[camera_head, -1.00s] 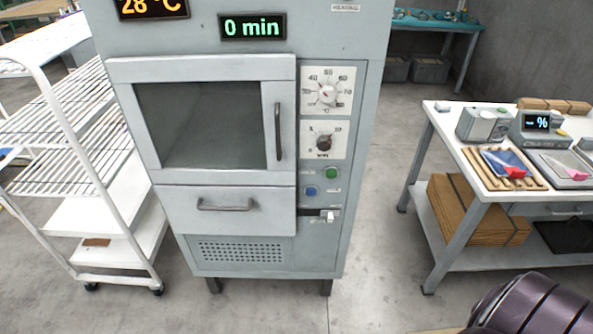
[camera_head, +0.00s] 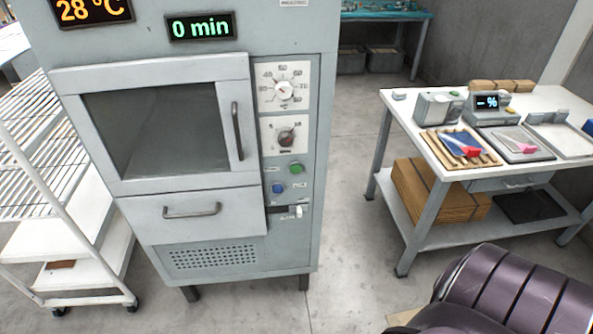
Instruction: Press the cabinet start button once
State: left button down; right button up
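The grey cabinet (camera_head: 323,130) stands left of centre with its glazed door (camera_head: 160,125) shut. Its displays read 28 °C (camera_head: 92,10) and 0 min (camera_head: 201,27). A green button (camera_head: 296,168) and a blue button (camera_head: 278,188) sit on the right-hand panel below two dials. Their labels are too small to read, so I cannot tell from print which is start. The upper dial (camera_head: 284,88) and the lower dial (camera_head: 286,137) are above them. A small white switch (camera_head: 299,211) is below. Neither of my grippers shows.
A white wire-shelf rack (camera_head: 50,180) stands left of the cabinet. A white-topped workbench (camera_head: 400,115) with a scale, trays and cardboard is at the right. Grey floor lies open between cabinet and bench.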

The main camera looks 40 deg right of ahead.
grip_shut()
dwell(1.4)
